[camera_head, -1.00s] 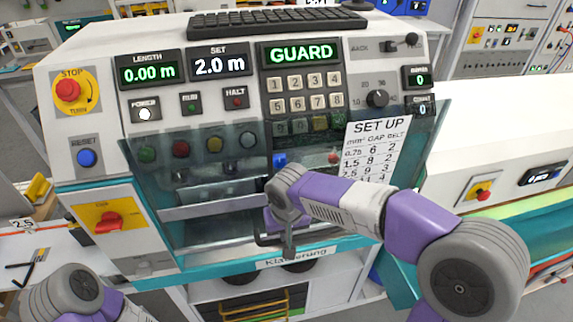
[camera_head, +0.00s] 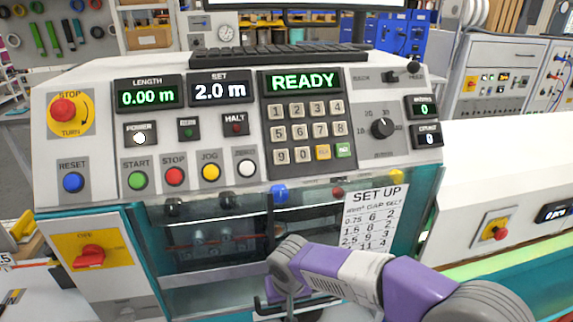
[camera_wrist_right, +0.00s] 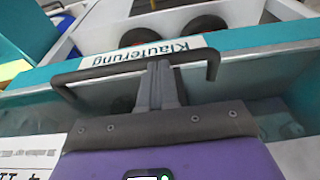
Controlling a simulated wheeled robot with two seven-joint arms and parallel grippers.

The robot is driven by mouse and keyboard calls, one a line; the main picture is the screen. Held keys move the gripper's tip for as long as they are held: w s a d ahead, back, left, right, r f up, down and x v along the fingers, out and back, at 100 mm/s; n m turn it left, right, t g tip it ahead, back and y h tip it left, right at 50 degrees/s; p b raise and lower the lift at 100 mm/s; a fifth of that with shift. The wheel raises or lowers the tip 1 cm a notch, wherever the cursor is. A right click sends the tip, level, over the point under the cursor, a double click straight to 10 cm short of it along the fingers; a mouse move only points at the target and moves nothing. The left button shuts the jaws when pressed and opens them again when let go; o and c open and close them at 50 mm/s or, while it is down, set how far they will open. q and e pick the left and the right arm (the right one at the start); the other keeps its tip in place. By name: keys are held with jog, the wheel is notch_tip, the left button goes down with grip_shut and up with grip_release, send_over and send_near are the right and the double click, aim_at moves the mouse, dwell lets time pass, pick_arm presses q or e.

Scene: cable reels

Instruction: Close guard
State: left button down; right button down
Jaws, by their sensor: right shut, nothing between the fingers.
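The clear guard (camera_head: 225,222) hangs across the front of the machine, below the row of buttons, which is uncovered. The display (camera_head: 305,83) reads READY. The guard's black handle (camera_head: 262,306) is low at the front, partly hidden by my right arm; it also shows in the right wrist view (camera_wrist_right: 105,72). My right gripper (camera_wrist_right: 160,70) is shut and empty, its fingertips at the handle's bar; I cannot tell whether they touch it. In the head view the right gripper (camera_head: 289,296) is mostly hidden behind my wrist. My left gripper is out of view.
A SET UP sheet (camera_head: 374,215) is on the machine's front right. A red rotary switch (camera_head: 89,257) is at the lower left, and a red stop knob (camera_head: 63,110) is at the upper left. A label strip (camera_wrist_right: 152,54) lies just beyond the handle.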

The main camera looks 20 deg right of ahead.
jog(key=shift+s+f, duration=0.2)
jog(key=shift+f, duration=0.15)
